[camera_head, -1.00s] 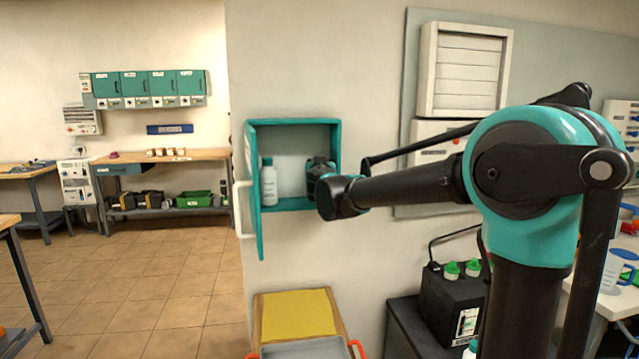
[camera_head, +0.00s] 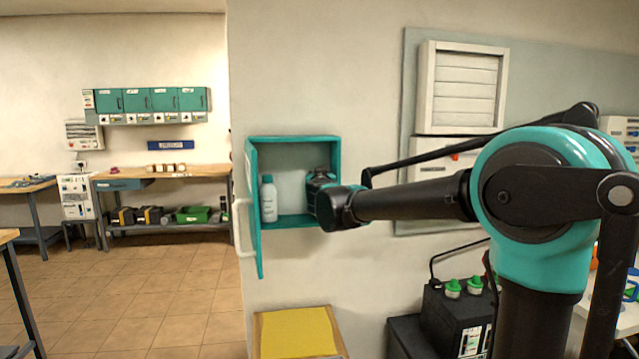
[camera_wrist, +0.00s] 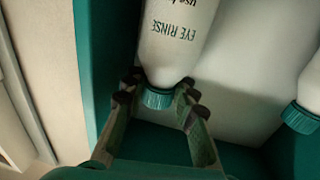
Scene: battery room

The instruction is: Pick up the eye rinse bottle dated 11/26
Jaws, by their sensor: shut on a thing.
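An eye rinse bottle (camera_wrist: 176,38), white with a ribbed teal cap, is between the fingers of my gripper (camera_wrist: 160,98) in the wrist view. The fingers are shut on it around the cap end. Its "EYE RINSE" label reads upside down; no date shows. A second white bottle (camera_wrist: 311,80) with a teal cap stands apart at the right edge of the wrist view. In the head view, one white bottle (camera_head: 269,199) stands at the left inside the teal wall cabinet (camera_head: 293,139). My gripper (camera_head: 318,197) reaches into the right side and hides what it holds.
The cabinet door stands open at the left with a pale handle (camera_head: 242,228). The cabinet walls are close around my gripper. A yellow-topped surface (camera_head: 298,332) is below. A black battery (camera_head: 458,318) with green caps stands at the lower right.

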